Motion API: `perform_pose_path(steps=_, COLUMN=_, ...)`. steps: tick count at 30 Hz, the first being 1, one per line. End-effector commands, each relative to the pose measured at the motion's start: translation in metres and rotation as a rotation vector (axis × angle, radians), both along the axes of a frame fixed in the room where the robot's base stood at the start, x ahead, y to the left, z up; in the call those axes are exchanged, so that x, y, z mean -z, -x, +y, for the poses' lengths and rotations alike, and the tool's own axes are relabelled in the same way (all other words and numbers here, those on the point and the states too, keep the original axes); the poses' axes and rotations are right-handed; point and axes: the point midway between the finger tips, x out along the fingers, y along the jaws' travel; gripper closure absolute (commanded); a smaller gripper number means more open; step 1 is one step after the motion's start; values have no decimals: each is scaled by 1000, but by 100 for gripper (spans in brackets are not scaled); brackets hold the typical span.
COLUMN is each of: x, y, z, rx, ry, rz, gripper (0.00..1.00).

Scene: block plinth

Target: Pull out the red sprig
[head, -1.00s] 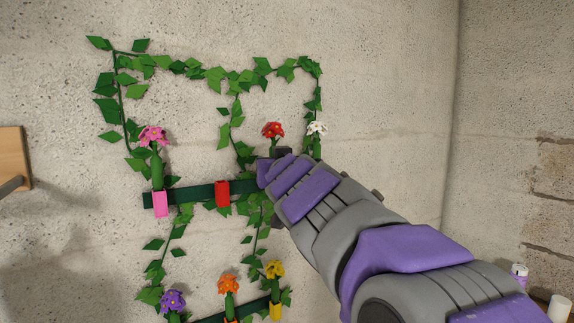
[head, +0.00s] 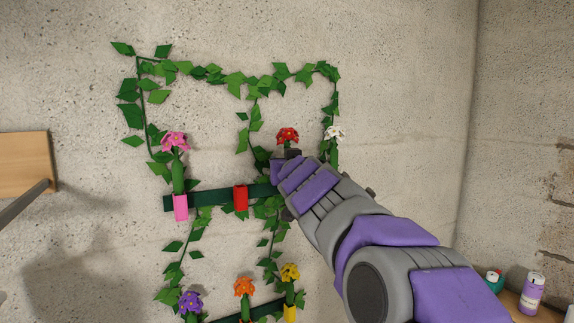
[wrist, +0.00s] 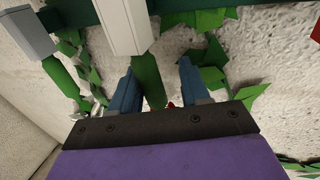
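The red sprig shows its red flower (head: 288,135) just above the end of my gripper (head: 292,154) in the head view; my arm hides its stem there. In the wrist view its green stem (wrist: 147,78) appears between my two blue fingers (wrist: 157,72) and meets a white holder (wrist: 128,25). A bit of red petal (wrist: 172,104) shows above the gripper body. The fingers are apart, with a gap visible at least on the right of the stem. The red holder (head: 240,198) on the upper green bar (head: 210,196) is empty.
A pink sprig (head: 175,150) stands left and a white sprig (head: 334,133) close right of the red one. Purple (head: 190,301), orange (head: 244,287) and yellow (head: 290,273) sprigs are below. Leafy vines (head: 130,115) surround the bars. A wooden board (head: 24,160) is at left.

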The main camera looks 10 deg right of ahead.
Motion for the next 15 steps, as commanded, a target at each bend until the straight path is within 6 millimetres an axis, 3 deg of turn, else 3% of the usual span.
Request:
perform_pose_path(steps=2, x=0, y=0, z=-1, rx=-2, ry=-2, rz=0, gripper=66)
perform_pose_path(steps=12, x=0, y=0, z=0, rx=-1, ry=-1, rz=1, gripper=98)
perform_pose_path(steps=15, x=0, y=0, z=0, rx=0, ry=-1, rz=0, gripper=100)
